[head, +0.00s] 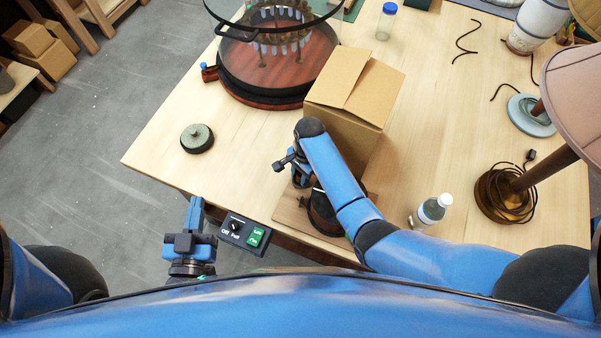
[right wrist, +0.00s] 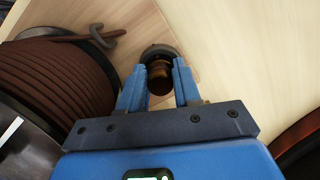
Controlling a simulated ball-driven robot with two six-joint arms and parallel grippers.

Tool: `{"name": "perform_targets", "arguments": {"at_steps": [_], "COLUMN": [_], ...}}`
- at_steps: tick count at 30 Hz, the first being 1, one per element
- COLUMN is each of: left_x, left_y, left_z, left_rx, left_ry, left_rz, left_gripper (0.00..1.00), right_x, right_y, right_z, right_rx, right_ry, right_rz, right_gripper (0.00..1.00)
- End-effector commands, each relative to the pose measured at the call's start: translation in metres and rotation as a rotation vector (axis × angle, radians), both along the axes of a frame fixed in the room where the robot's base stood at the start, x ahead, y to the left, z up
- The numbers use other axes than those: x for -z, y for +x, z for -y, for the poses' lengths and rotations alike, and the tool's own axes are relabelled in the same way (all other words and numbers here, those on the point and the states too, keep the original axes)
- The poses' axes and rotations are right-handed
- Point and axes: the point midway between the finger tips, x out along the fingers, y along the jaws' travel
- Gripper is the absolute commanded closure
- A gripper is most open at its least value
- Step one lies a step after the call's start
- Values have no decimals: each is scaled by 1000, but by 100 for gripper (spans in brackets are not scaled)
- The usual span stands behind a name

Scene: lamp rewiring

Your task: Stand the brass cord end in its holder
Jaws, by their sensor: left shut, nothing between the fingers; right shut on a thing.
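The brass cord end (right wrist: 159,80) is between the fingers of my right gripper (right wrist: 160,90) in the right wrist view, and the gripper is shut on it. A dark curved piece (right wrist: 158,50), which looks like the holder, rises just beyond the fingertips around the cord end's far side. I cannot tell whether the cord end sits in it. In the head view my right gripper (head: 299,177) is low at the board by the spool, and the cord end is hidden. My left gripper (head: 194,212) is shut and empty off the table's front edge.
A spool of brown cord (right wrist: 55,80) stands left of the right gripper in the wrist view, on a wooden board (head: 287,214). A cardboard box (head: 345,115), a bottle (head: 432,209) and a lamp base (head: 497,195) stand near. A switch box (head: 243,231) is at the front edge. The table's left is mostly clear.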

Motion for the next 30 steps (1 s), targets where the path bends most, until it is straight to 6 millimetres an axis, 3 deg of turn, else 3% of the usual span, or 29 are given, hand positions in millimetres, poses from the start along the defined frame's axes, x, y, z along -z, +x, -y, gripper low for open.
{"name": "perform_targets", "arguments": {"at_steps": [9,10,15,30], "left_x": [1,1,1,1], "left_y": [0,0,0,0], "left_z": [0,0,0,0], "left_rx": [0,0,0,0], "left_ry": [0,0,0,0], "left_rz": [0,0,0,0], "left_gripper": [100,100,100,100], "right_x": [2,2,2,2], "right_y": [0,0,0,0], "right_z": [0,0,0,0], "right_rx": [0,0,0,0], "right_ry": [0,0,0,0], "right_rz": [0,0,0,0], "right_gripper": [99,63,38,38]}}
